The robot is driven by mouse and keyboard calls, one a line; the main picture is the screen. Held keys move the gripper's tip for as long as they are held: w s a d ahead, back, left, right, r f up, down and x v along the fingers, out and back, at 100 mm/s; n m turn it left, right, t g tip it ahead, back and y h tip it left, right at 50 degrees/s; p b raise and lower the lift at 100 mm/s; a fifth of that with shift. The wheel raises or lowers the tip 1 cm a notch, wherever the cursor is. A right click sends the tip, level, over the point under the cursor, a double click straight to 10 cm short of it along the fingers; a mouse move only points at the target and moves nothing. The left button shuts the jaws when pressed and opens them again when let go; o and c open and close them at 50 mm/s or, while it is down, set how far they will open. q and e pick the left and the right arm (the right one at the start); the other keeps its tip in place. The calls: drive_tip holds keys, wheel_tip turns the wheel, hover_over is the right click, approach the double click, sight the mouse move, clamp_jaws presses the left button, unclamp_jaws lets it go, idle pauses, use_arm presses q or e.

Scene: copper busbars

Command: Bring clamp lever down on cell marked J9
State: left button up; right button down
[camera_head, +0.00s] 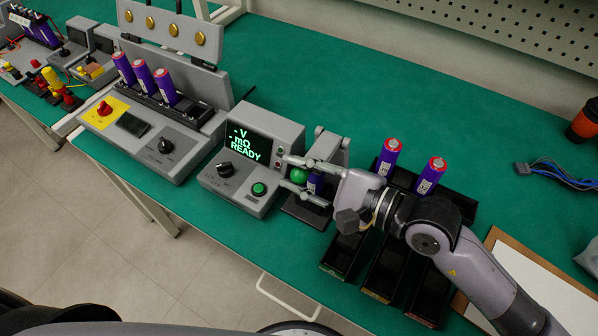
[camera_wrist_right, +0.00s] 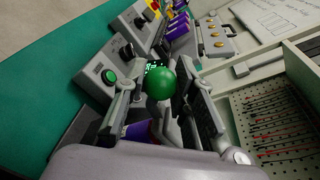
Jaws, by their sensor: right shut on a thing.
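The clamp fixture (camera_head: 335,150) is a grey upright stand on a dark base, right of the meter. Its lever ends in a green ball knob (camera_head: 299,175), which also shows in the right wrist view (camera_wrist_right: 161,82). My right gripper (camera_head: 292,178) has its fingers on either side of the knob and is shut on it. A purple cell (camera_head: 316,184) stands in the clamp, partly hidden by the gripper; it also shows below the knob in the wrist view (camera_wrist_right: 140,131). No J9 mark is legible. My left gripper is not in view.
A meter (camera_head: 247,160) reading "- V - mΩ READY" stands just left of the clamp. Two purple cells (camera_head: 388,157) (camera_head: 431,175) stand in a dark holder to the right. Black bins (camera_head: 386,270) lie in front. A station with several cells (camera_head: 162,85) is at the left.

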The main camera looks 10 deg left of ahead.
drive_tip(key=shift+s+f, duration=0.1)
drive_tip(key=shift+f, duration=0.3)
drive_tip(key=c, duration=1.3)
unclamp_jaws()
drive_tip(key=shift+r, duration=0.1)
drive_tip(key=v, duration=1.2)
